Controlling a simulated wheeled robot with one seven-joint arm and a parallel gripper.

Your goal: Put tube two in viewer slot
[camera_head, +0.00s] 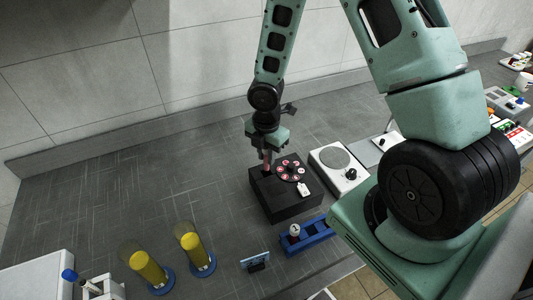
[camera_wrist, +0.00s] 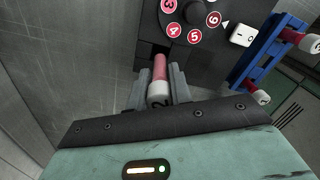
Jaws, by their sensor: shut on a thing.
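Tube two is pink with a white cap marked 2, and shows in the wrist view (camera_wrist: 159,90). My gripper (camera_wrist: 161,72) is shut on it, one grey finger on each side. In the head view my gripper (camera_head: 266,156) is over the left back part of the black viewer box (camera_head: 285,203). The box has a dial (camera_wrist: 191,15) with red numbered spots. The tube's far end points at a dark square slot (camera_wrist: 145,52) at the box's edge. How far it reaches into the slot I cannot tell.
A blue rack (camera_head: 318,233) with a white-capped tube (camera_head: 294,231) stands in front of the box. A white device (camera_head: 336,164) with a round plate is to its right.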

